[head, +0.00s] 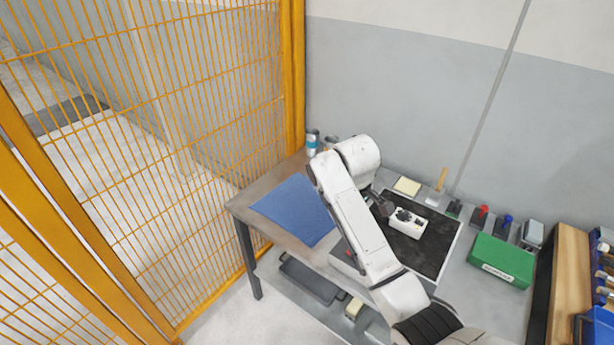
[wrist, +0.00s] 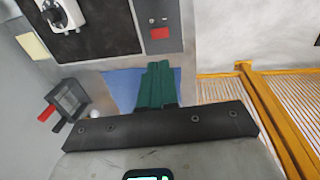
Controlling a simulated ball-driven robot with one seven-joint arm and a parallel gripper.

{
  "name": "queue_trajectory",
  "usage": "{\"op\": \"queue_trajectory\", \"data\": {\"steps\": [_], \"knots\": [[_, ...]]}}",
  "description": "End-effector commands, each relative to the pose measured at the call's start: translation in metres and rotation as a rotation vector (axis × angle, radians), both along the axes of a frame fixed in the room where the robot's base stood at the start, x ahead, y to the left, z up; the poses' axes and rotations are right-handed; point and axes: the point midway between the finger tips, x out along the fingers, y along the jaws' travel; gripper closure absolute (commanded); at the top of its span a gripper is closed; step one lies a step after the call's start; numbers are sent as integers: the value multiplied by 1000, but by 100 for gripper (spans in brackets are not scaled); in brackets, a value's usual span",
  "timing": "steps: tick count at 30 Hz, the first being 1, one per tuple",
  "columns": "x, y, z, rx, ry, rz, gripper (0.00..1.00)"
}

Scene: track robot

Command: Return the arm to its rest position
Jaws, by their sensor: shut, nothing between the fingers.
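My white arm reaches up over the bench in the head view and bends down at its far end. My gripper (wrist: 157,68) shows in the wrist view as two green fingers pressed together, with nothing between them. Its dark mount bar with bolts lies across the lower part of that view.
The grey bench carries a blue mat (head: 296,208), a black mat (head: 430,246) with a white tray (head: 407,222), and a green box (head: 500,260). An orange mesh fence (head: 190,120) stands left. A wooden rack (head: 571,280) stands at the right. A wall closes the back.

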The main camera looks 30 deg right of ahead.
Motion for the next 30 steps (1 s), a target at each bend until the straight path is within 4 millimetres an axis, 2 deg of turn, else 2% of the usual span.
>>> {"op": "queue_trajectory", "data": {"steps": [7, 11, 13, 17, 21, 25, 30], "knots": [[0, 0, 0, 0, 0, 0, 100], [-17, 23, -25, 30, -8, -14, 100], [-34, 42, -45, 57, -17, -35, 100], [-79, 77, -81, 106, -33, -92, 100], [-135, 105, -109, 145, -44, -167, 100], [-190, 121, -126, 165, -51, -241, 100], [-260, 128, -132, 168, -57, -332, 100]]}}
